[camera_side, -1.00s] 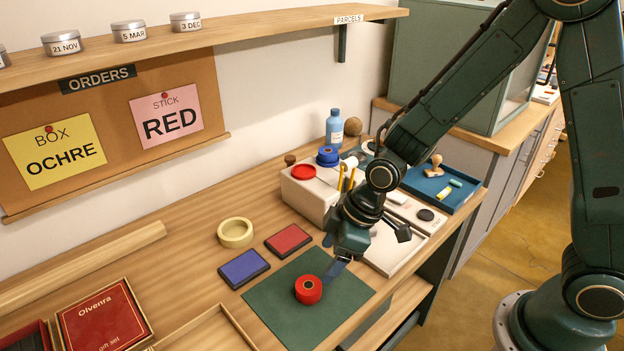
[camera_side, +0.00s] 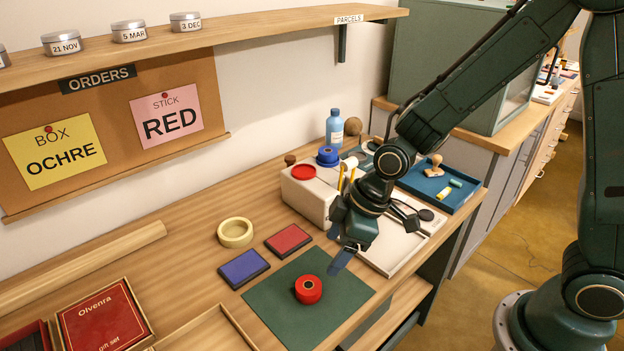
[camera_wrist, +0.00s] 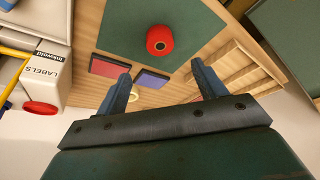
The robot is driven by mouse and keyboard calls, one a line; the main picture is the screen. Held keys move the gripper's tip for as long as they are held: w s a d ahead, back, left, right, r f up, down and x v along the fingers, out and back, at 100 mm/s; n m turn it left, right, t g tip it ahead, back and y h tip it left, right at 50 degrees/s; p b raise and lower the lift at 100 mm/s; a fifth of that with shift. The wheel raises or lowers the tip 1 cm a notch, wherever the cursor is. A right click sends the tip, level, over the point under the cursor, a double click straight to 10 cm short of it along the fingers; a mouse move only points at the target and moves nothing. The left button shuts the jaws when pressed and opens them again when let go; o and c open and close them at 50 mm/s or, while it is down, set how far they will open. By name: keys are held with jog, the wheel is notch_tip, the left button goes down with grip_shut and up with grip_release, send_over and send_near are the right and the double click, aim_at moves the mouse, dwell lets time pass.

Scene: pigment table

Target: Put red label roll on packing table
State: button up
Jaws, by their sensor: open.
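The red label roll (camera_side: 308,289) lies flat on the green mat (camera_side: 265,308) on the wooden packing table (camera_side: 190,275). It also shows near the top middle of the wrist view (camera_wrist: 159,40). My gripper (camera_side: 341,250) is open and empty, above the mat's back right edge, up and to the right of the roll and apart from it. In the wrist view my two blue fingers (camera_wrist: 162,85) stand wide apart, with the roll beyond them.
Red (camera_side: 288,240) and blue (camera_side: 239,268) ink pads and a cream tape roll (camera_side: 235,232) lie behind the mat. The wooden tray (camera_side: 205,330) is at front left.

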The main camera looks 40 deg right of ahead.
jog(key=s+d+r+m+t+h, duration=0.1)
jog(key=s+d+r+m, duration=0.1)
jog(key=s+d+r, duration=0.3)
jog(key=s+d+r+m+h, duration=0.1)
jog(key=d+r+m, duration=0.1)
jog(key=r, duration=0.5)
jog(key=s+d+r+m+t+h, duration=0.1)
jog(key=s+d+r+m, duration=0.4)
jog(key=s, duration=0.6)
jog(key=shift+s+d+r, duration=0.25)
jog(key=shift+d+r, duration=0.4)
jog(key=shift+r, duration=0.25)
jog(key=shift+o, duration=0.5)
jog(key=shift+w, duration=0.1)
jog(key=w+a+f+n+g, duration=0.1)
jog(key=w+a+f+n, duration=0.15)
jog(key=w+n, duration=0.35)
jog(key=w+a+f+n+g, duration=0.2)
jog(key=w+a+n, duration=0.25)
jog(key=w, duration=0.25)
jog(key=w+a+f+n+g, duration=0.2)
jog(key=w+a+f+n, duration=0.6)
jog(key=f, duration=0.4)
jog(key=shift+a+f+n, duration=0.25)
jog(key=shift+a+n, duration=0.4)
jog(key=shift+a, duration=0.25)
